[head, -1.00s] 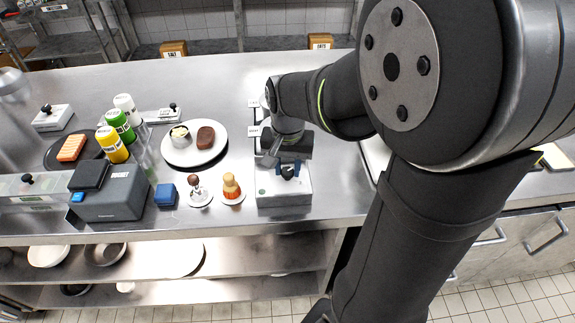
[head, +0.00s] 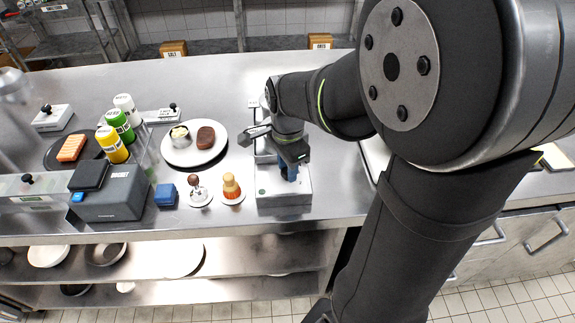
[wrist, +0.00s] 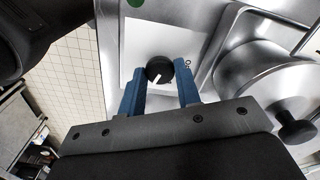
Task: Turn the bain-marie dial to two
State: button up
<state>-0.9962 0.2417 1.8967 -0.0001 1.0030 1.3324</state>
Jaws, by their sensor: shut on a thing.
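The bain-marie (head: 285,198) is a steel unit near the front edge of the counter, partly hidden by my arm in the head view. Its black dial (wrist: 159,68) has a white pointer line, which points down and slightly left in the wrist view. The dial sits on a pale front panel (wrist: 143,40) with a dark mark to its right. My gripper (head: 289,173) is down at the panel, its blue fingers on either side of the dial and shut on it. In the head view the gripper hides the dial.
A lidded steel pot (wrist: 268,78) with a black knob is beside the panel in the wrist view.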

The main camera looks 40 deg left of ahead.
jog(key=shift+m, duration=1.1)
jog(key=o, duration=1)
jog(key=shift+c, duration=0.2)
notch_tip(320, 180, up, 17)
jog(key=shift+r, duration=0.2)
